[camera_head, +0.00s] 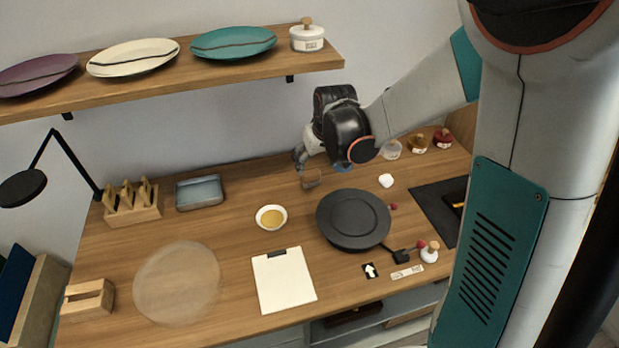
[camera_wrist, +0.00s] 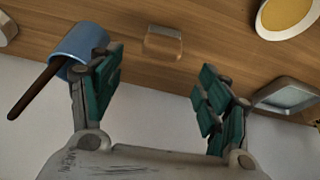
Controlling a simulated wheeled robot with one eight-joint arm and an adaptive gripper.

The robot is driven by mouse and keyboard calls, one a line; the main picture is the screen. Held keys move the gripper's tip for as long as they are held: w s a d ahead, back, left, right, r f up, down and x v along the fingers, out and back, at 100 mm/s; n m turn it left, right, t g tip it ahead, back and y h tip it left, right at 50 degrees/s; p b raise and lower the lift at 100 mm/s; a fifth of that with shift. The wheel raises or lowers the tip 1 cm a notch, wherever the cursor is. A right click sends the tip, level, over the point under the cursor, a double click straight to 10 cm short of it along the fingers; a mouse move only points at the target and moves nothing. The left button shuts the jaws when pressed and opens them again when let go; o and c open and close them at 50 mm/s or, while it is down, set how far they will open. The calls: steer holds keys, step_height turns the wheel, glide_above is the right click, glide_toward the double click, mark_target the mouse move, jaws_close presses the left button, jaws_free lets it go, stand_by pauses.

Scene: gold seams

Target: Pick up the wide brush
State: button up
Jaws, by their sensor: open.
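A blue cup (camera_wrist: 84,42) in the wrist view holds a dark brown stick-like handle (camera_wrist: 34,90). I cannot tell whether this is the wide brush, and no bristles show. My gripper (camera_wrist: 158,88) is open and empty, with its left finger close to the cup in the picture. In the head view my gripper (camera_head: 301,161) is near the back edge of the wooden table. There a bit of the blue cup (camera_head: 343,168) shows under my arm, mostly hidden.
A small clear-sided block (camera_head: 311,178) stands near my gripper; it also shows in the wrist view (camera_wrist: 163,43). A bowl of gold (camera_head: 271,217), a grey tray (camera_head: 200,193), a dark round turntable (camera_head: 353,219) and jars (camera_head: 417,144) stand around. A shelf (camera_head: 300,67) hangs above.

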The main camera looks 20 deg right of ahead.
mark_target(312, 172)
steer(key=b+x, duration=0.3)
steer(key=x, duration=0.5)
steer(key=shift+f, duration=0.35)
steer(key=shift+s+r, duration=0.1)
steer(key=c, duration=1.1)
